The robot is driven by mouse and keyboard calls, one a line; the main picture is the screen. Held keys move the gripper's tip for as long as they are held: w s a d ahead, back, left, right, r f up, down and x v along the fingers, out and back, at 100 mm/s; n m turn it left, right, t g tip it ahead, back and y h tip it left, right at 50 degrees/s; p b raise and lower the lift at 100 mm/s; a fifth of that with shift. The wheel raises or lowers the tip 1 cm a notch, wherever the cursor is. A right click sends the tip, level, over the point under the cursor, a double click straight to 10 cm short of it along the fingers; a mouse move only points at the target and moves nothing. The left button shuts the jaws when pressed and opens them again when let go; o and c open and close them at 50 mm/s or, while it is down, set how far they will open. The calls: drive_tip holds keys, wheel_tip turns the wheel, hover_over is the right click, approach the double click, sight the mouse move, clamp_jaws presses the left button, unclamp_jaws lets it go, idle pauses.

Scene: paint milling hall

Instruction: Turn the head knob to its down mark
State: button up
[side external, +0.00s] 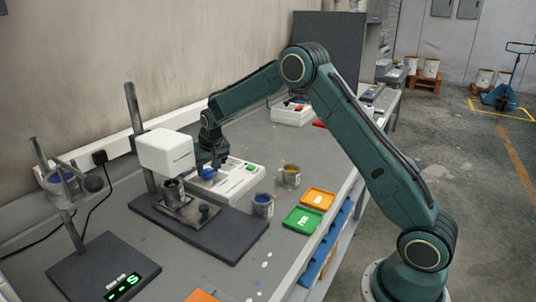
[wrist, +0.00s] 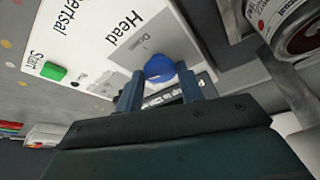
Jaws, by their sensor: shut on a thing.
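The head knob is blue (wrist: 160,68) and sits on a grey panel marked "Head" on the white control box (wrist: 85,25). A "Down" label (wrist: 131,45) and a short line show beside it. My gripper (wrist: 161,84) is shut on the knob, with one dark finger on each side. In the side view my gripper (side external: 214,158) points down at the blue knob (side external: 207,173) on the control box (side external: 238,186). The fingers hide part of the panel, and I cannot tell which way the knob points.
The white mill head (side external: 165,152) on its post stands close left of my gripper, above a metal pot (side external: 172,192). Paint cans (side external: 290,177) (side external: 263,206) stand to the right. Orange (side external: 318,198) and green (side external: 303,220) trays lie near the bench edge. A green start button (wrist: 53,71) is on the control box.

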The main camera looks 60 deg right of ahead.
sight(208, 172)
drive_tip(key=shift+a+m+h, duration=0.1)
drive_tip(key=shift+m+h, duration=0.3)
drive_tip(key=shift+m, duration=0.8)
drive_tip(key=o, duration=1)
drive_tip(key=shift+g, duration=0.3)
drive_tip(key=shift+r, duration=0.15)
wheel_tip(208, 172, up, 20)
drive_tip(key=shift+f, duration=0.15)
